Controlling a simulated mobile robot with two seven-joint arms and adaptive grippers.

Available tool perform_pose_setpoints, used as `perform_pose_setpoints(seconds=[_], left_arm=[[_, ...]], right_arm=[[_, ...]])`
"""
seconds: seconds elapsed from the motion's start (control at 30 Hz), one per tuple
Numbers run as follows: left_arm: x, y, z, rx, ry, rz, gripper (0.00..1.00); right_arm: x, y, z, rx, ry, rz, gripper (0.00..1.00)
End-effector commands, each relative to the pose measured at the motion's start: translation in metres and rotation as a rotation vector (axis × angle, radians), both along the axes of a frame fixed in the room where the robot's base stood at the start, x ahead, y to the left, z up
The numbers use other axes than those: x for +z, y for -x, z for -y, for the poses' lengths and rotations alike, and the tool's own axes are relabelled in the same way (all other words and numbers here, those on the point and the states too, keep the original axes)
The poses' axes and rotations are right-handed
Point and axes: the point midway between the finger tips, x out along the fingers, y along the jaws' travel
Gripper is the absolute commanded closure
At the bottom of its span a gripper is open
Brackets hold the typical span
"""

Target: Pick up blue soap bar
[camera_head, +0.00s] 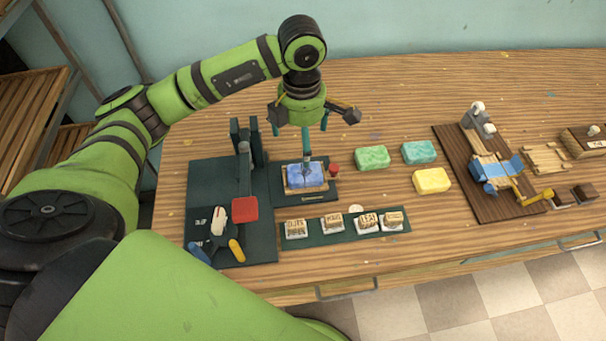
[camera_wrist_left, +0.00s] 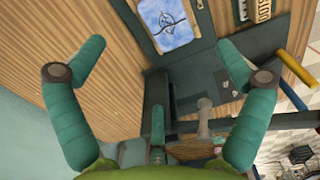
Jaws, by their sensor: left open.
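The blue soap bar (camera_head: 293,178) lies on a small wooden tray (camera_head: 291,192) on a dark mat. In the left wrist view the blue bar (camera_wrist_left: 168,22) shows at the top, with a stamped design on its face. My left gripper (camera_head: 302,130) hangs above and behind the soap in the head view, with its fingers spread apart and empty. In the left wrist view its fingers (camera_wrist_left: 160,62) stand wide to either side, with the bar beyond the tips. My right gripper is not in view.
Green (camera_head: 372,157), teal (camera_head: 419,152) and yellow (camera_head: 432,180) bars lie to the right. A dark press stand (camera_head: 240,140) and red block (camera_head: 245,209) are to the left. Several labelled stamp blocks sit on a strip (camera_head: 325,238) in front. A brown board (camera_head: 490,205) with tools lies farther right.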

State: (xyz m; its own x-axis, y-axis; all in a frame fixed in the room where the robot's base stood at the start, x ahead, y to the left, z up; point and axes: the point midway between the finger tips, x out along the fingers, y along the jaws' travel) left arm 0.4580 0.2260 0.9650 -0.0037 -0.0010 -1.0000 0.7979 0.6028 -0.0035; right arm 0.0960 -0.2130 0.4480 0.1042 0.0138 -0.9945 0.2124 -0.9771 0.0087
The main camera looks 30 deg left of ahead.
Motion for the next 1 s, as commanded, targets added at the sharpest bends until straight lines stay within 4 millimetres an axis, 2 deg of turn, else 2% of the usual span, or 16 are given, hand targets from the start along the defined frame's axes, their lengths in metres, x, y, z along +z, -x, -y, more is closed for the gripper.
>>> perform_pose_setpoints(seconds=[0.03, 0.2, 0.33, 0.47, 0.63, 0.8, 1.0], left_arm=[[-0.015, 0.000, 0.001, -0.001, 0.001, 0.001, 0.00], [-0.028, 0.000, 0.001, -0.001, 0.001, 0.000, 0.00], [-0.037, 0.001, 0.001, 0.000, 0.002, -0.004, 0.00], [-0.049, 0.000, 0.001, 0.000, 0.002, -0.004, 0.00], [-0.073, -0.002, 0.003, 0.001, 0.001, -0.007, 0.00], [-0.094, -0.003, 0.003, -0.001, 0.003, -0.002, 0.00], [-0.098, -0.003, 0.003, -0.001, 0.001, 0.001, 0.00]], right_arm=[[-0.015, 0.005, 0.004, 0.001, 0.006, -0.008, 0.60], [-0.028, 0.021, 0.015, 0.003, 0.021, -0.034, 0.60], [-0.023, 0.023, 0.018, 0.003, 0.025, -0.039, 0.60], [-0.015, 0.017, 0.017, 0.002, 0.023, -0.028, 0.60], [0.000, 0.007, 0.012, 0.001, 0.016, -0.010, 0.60], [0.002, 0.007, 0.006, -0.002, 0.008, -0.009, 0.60], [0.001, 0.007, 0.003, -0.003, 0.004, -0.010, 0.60]])
